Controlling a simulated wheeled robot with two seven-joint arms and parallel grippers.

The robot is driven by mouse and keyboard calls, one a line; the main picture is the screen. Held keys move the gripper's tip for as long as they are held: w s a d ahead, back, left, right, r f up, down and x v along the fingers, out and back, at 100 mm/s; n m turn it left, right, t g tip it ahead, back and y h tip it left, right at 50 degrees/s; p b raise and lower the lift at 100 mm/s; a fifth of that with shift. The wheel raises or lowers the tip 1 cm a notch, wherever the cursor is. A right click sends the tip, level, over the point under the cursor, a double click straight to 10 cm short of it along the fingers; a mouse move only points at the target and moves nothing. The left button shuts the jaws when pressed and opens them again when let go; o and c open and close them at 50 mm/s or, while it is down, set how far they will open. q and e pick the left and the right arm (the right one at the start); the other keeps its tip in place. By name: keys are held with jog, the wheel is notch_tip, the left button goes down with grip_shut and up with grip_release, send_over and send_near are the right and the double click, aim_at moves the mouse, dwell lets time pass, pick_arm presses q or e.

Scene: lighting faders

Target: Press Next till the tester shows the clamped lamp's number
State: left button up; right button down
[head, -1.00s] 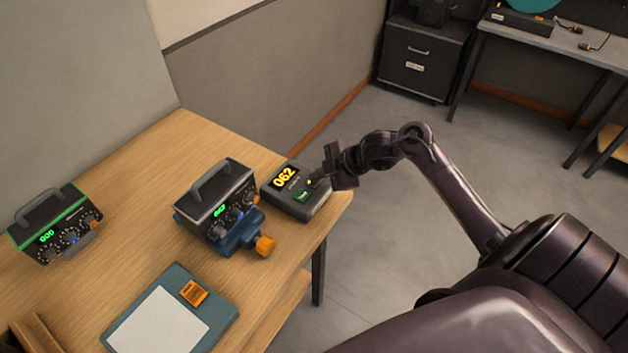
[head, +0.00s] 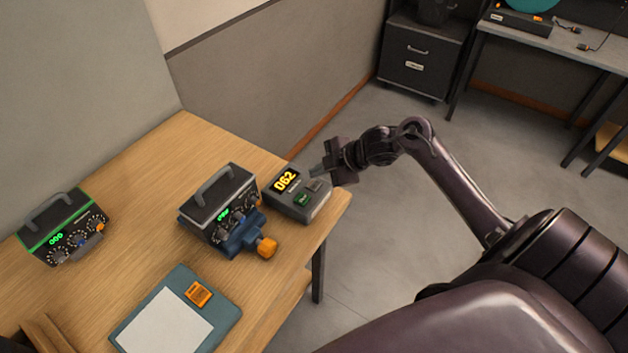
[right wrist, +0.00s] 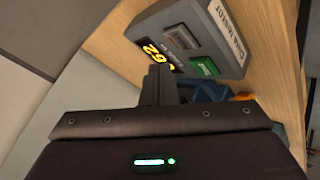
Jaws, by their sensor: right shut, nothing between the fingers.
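The grey tester (head: 291,208) sits at the table's right corner with a yellow 062 on its display (head: 286,180). It has a green button (head: 302,198) and a grey button (head: 315,185); both also show in the right wrist view, green (right wrist: 203,66) and grey (right wrist: 182,37). The black lamp unit (head: 222,189) sits in a blue clamp (head: 243,239) with an orange knob; its green digits are too small to read surely. My right gripper (head: 316,171) is shut and empty, its tips just beyond the tester's grey button, apparently above it. My left gripper is out of view.
A second lamp unit (head: 62,226) with green trim and green digits stands at the left. A teal clipboard (head: 226,317) with white paper and an orange tag lies at the front. Bare wooden tabletop (head: 150,180) lies between them. A wall runs behind.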

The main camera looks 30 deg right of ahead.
aim_at(318, 186)
notch_tip(318, 186, up, 4)
jog(key=p, duration=0.2)
jog(key=shift+f+p, duration=0.2)
jog(key=shift+p, duration=0.1)
jog(key=shift+f, duration=0.1)
dwell(0.4)
